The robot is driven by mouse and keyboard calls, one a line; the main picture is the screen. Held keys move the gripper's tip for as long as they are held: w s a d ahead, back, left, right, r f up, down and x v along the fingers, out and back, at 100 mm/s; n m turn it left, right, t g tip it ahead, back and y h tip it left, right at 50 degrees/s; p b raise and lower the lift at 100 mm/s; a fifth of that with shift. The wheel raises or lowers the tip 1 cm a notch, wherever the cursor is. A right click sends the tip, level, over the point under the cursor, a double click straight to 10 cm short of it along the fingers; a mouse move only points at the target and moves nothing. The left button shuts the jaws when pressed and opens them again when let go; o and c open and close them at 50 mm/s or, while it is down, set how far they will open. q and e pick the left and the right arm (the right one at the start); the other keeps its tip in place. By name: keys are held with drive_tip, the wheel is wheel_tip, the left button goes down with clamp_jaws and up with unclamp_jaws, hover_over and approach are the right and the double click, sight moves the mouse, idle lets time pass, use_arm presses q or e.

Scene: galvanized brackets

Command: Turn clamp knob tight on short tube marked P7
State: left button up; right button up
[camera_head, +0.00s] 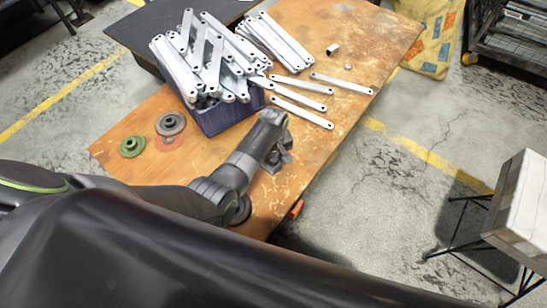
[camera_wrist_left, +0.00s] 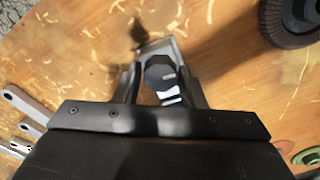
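My left gripper (camera_head: 279,153) is low over the front right part of the wooden table (camera_head: 330,20). In the left wrist view, its two fingers (camera_wrist_left: 160,76) stand on either side of a dark, many-sided knob (camera_wrist_left: 158,72). Whether they press on it cannot be told. The knob has a small pale mark. Silvery metal (camera_wrist_left: 158,47), partly hidden, shows beyond the knob; I cannot tell its full shape. In the head view, grey metal beneath the gripper is mostly covered by it. I can read no P7 marking. My right gripper is not in view.
A blue bin (camera_head: 222,118) heaped with galvanized brackets (camera_head: 205,55) stands behind the gripper. Loose brackets (camera_head: 301,112) lie to its right. A grey disc (camera_head: 170,123), a green disc (camera_head: 131,146) and a reddish disc (camera_head: 168,142) lie left. A small metal piece (camera_head: 333,49) lies at the back.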

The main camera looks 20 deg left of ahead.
use_arm(q)
drive_tip(key=c, duration=0.5)
drive_tip(key=shift+r+m+p, duration=0.2)
drive_tip(key=shift+m+p, duration=0.45)
drive_tip(key=shift+m, duration=0.35)
drive_tip(key=m+p, duration=0.2)
drive_tip(key=m, duration=0.3)
drive_tip(key=shift+m, duration=0.3)
drive_tip(key=m+p, duration=0.1)
drive_tip(key=m, duration=0.4)
drive_tip(key=shift+f, duration=0.1)
drive_tip(key=m+p, duration=0.1)
drive_tip(key=m, duration=0.4)
drive_tip(key=shift+f+m, duration=0.1)
drive_tip(key=shift+m, duration=0.2)
